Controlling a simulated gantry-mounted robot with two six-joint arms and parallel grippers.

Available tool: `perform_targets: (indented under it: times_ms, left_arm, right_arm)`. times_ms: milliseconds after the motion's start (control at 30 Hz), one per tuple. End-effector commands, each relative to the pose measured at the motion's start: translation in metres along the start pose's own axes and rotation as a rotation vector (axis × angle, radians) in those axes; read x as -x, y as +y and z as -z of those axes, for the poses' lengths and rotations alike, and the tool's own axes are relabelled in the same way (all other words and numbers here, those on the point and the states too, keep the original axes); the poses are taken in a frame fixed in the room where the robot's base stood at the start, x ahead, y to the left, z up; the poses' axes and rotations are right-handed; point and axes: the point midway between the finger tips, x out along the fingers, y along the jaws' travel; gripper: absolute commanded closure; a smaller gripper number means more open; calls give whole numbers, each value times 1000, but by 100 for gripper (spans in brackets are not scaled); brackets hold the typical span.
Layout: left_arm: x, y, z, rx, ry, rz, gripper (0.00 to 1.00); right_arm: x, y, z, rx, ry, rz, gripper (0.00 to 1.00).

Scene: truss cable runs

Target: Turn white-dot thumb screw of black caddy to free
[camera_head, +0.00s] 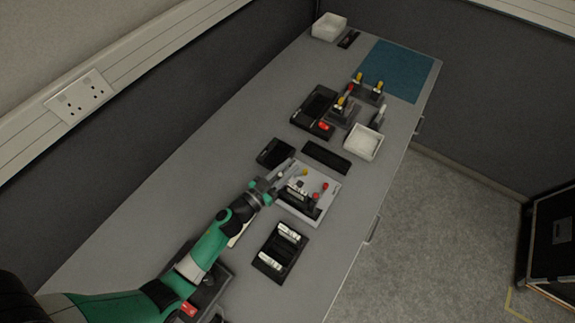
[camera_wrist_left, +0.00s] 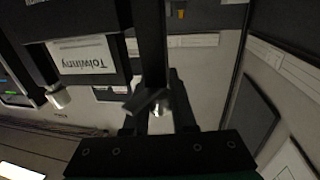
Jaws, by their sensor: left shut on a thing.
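The black caddy (camera_head: 299,196) sits on a light grey plate (camera_head: 329,181) in the middle of the bench. In the left wrist view its dark body bears a white label (camera_wrist_left: 82,55), seen upside down. One pale thumb screw (camera_wrist_left: 57,97) stands at its lower left corner, clear of my fingers. My left gripper (camera_head: 281,178) is at the plate's left side. In the left wrist view (camera_wrist_left: 160,112) its fingers are shut on another pale thumb screw (camera_wrist_left: 160,124), below a dark upright. I cannot make out a white dot. My right gripper is out of view.
A black tray with white items (camera_head: 280,251) lies in front. Dark trays and a white bin (camera_head: 363,142) lie behind. The blue mat (camera_head: 398,70) is bare.

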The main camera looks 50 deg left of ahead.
Motion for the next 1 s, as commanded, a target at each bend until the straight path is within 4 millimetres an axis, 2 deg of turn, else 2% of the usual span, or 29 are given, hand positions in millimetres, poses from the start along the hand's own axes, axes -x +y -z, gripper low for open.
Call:
perform_targets:
  times_ms: [100,333,700,1000]
  left_arm:
    - [0,0,7,2,-5,-54,100]
    - [0,4,5,2,-5,-222,100]
    - [3,13,-2,1,-1,-494,100]
    - [5,17,-1,0,-2,-607,100]
  right_arm:
    - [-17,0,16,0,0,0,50]
    - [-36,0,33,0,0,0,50]
    - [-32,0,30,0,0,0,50]
    - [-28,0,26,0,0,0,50]
